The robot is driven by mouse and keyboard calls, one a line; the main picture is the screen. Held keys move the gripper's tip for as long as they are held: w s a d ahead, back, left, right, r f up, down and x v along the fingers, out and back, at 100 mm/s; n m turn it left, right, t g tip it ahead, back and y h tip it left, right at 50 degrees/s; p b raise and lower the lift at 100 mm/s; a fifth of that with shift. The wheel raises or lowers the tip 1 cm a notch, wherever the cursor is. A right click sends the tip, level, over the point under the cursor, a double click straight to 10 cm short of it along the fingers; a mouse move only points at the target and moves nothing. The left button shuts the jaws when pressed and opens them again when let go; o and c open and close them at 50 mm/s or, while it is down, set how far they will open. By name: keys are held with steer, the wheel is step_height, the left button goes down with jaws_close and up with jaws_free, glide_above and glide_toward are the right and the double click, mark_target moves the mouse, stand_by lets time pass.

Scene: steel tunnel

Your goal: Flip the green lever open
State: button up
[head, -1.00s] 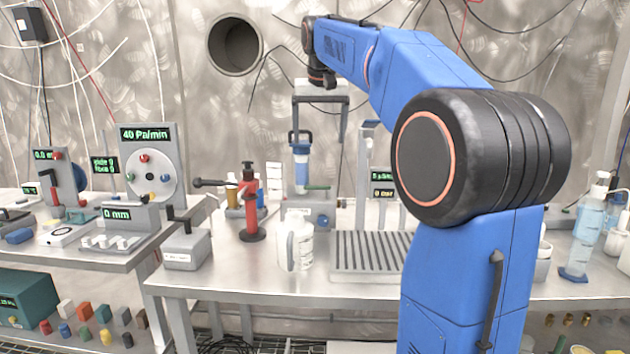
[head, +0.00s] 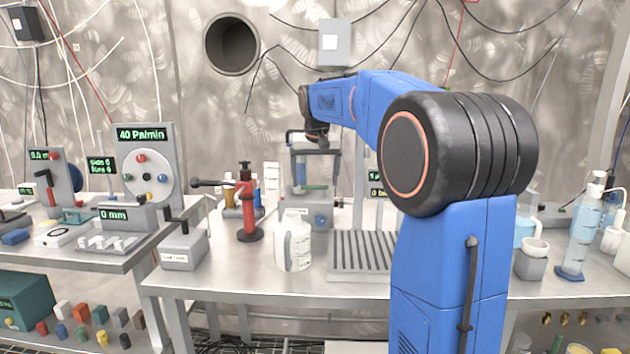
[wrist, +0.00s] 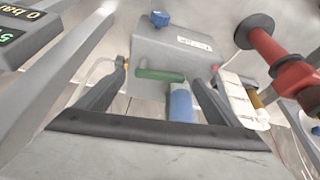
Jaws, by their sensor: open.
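The green lever (wrist: 160,75) shows in the wrist view as a short bar lying crosswise on a grey box (wrist: 150,50). In the head view the lever (head: 314,187) is a small green strip low between the finger lines, on the grey unit at the back of the bench. A blue cylinder (wrist: 181,105) stands just by the lever in the wrist view. My gripper (wrist: 160,78) is open, one finger on each side of the lever and cylinder in that view. In the head view my gripper (head: 315,172) hangs down over the unit. Contact with the lever cannot be told.
A red hand pump (head: 248,205) stands left of the unit; its red part (wrist: 290,75) is close on the right in the wrist view. A white bottle (head: 293,243) and a ribbed grey tray (head: 362,252) stand in front. A display (wrist: 25,30) is at upper left in the wrist view.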

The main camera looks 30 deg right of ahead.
steer(key=shift+w+f, duration=0.15)
steer(key=shift+f, duration=0.2)
steer(key=c, duration=1.5)
